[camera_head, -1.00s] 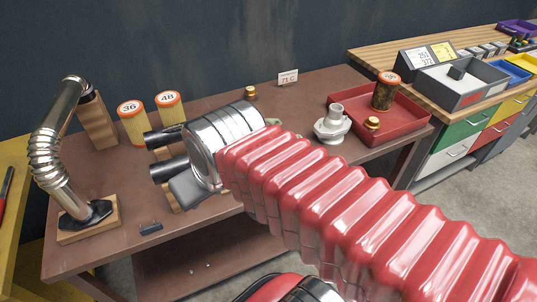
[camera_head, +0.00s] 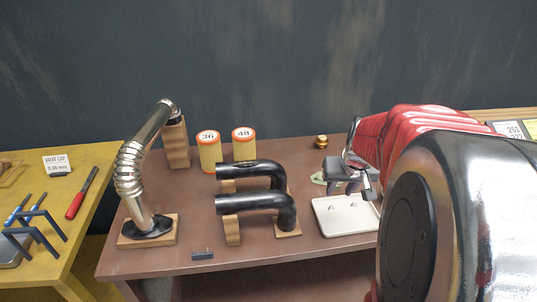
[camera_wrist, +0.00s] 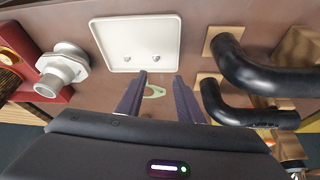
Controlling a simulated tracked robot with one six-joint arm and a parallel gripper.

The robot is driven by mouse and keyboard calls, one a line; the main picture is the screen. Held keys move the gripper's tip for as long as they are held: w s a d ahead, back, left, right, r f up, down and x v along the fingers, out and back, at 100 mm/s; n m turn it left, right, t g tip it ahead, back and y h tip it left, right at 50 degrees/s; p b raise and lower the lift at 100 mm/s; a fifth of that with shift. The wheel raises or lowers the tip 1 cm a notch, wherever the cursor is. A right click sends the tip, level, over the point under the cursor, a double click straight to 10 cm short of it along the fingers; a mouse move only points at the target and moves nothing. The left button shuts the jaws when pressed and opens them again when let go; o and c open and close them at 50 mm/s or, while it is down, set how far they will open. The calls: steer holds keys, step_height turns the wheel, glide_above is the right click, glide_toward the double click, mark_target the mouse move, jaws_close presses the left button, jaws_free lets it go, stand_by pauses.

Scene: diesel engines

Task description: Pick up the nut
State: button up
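Two small silvery pieces, which may be nuts, lie in a white tray (camera_head: 335,228); they are too small to tell for certain. In the wrist view they show as a left piece (camera_wrist: 127,58) and a right piece (camera_wrist: 156,58) in the white tray (camera_wrist: 135,32). A brass, nut-like fitting (camera_head: 321,142) stands at the back of the brown table. My gripper (camera_head: 352,190) is above the table, just behind the tray in the head view. In the wrist view its two fingers (camera_wrist: 160,80) are apart with nothing between them.
Black pipes (camera_head: 250,203) on wooden blocks stand left of the tray. A flat greenish gasket (camera_wrist: 154,92) lies under my fingers. A grey flanged fitting (camera_wrist: 62,72) and a red tray (camera_wrist: 52,90) are on the other side. Filters (camera_head: 209,152) stand at the back.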

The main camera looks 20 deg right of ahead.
steer(key=shift+d+f, duration=0.15)
steer(key=shift+d, duration=0.35)
glide_toward(332, 206)
steer(key=shift+x, duration=1.25)
steer(key=shift+s+a+f, duration=0.1)
steer(key=shift+a+f, duration=0.05)
steer(key=shift+x, duration=2.55)
jaws_close()
